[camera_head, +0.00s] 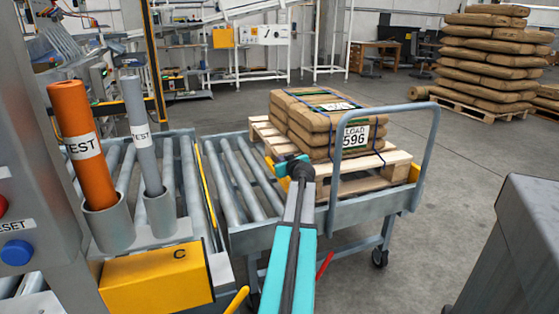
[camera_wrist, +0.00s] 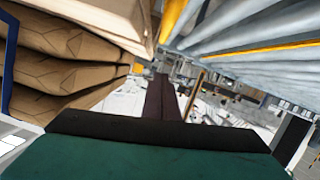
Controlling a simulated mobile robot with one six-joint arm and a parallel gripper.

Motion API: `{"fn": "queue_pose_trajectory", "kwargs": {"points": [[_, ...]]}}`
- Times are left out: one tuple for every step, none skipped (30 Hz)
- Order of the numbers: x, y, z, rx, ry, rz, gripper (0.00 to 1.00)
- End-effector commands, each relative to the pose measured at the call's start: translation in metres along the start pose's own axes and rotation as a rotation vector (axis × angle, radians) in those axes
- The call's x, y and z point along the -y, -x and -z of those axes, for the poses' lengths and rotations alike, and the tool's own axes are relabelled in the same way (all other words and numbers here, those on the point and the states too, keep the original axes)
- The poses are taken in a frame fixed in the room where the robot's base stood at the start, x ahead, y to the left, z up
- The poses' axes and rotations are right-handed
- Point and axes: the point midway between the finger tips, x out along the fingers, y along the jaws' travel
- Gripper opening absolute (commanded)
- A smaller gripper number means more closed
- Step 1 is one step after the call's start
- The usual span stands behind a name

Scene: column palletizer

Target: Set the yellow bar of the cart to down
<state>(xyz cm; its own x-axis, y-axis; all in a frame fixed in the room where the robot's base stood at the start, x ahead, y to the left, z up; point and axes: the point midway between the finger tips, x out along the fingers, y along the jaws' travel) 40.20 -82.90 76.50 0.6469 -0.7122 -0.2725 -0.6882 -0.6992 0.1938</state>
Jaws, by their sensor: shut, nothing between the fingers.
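The cart (camera_head: 345,213) is a grey wheeled roller frame with a tall hoop handle at its right end. A short yellow piece, perhaps the yellow bar (camera_head: 269,163), shows beside my gripper (camera_head: 277,167) at the pallet's left edge, mostly hidden. In the wrist view a thick yellow bar (camera_wrist: 175,18) shows at the top, between the sacks and the rollers. I cannot tell whether it is up or down. My gripper's dark fingers (camera_wrist: 160,98) are closed together and empty, apart from that bar in the wrist view.
A wooden pallet (camera_head: 372,185) with brown sacks (camera_head: 310,118) stands on the cart. A roller conveyor (camera_head: 180,165) is at the left, with an orange tube (camera_head: 72,125) and a grey tube (camera_head: 138,120) in holders. A red lever (camera_head: 325,265) is under the cart.

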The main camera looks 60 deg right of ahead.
Motion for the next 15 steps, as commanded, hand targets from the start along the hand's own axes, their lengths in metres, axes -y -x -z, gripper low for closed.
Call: {"fn": "queue_pose_trajectory", "kwargs": {"points": [[0.001,0.008,0.000,0.000,0.000,-0.001,0.00],[0.001,0.011,0.000,-0.001,0.000,-0.001,0.00],[0.001,0.015,0.000,-0.001,0.000,-0.001,0.00],[0.001,0.018,0.000,-0.001,0.000,0.000,0.00],[0.001,0.021,0.000,-0.001,0.000,0.000,0.00],[0.002,0.025,0.000,-0.001,0.001,0.000,0.00],[0.002,0.028,0.000,-0.001,0.001,0.001,0.00],[0.002,0.031,0.000,-0.001,0.001,0.001,0.00],[0.002,0.035,0.000,-0.001,0.001,0.001,0.00],[0.002,0.037,0.000,-0.001,0.001,0.001,0.00],[0.002,0.040,0.000,-0.001,0.001,0.001,0.00],[0.002,0.043,0.000,-0.001,0.001,0.001,0.00],[0.002,0.045,0.000,-0.001,0.001,0.001,0.00],[0.002,0.047,0.000,-0.001,0.001,0.001,0.00],[0.002,0.049,0.000,-0.001,0.001,0.001,0.00]]}}
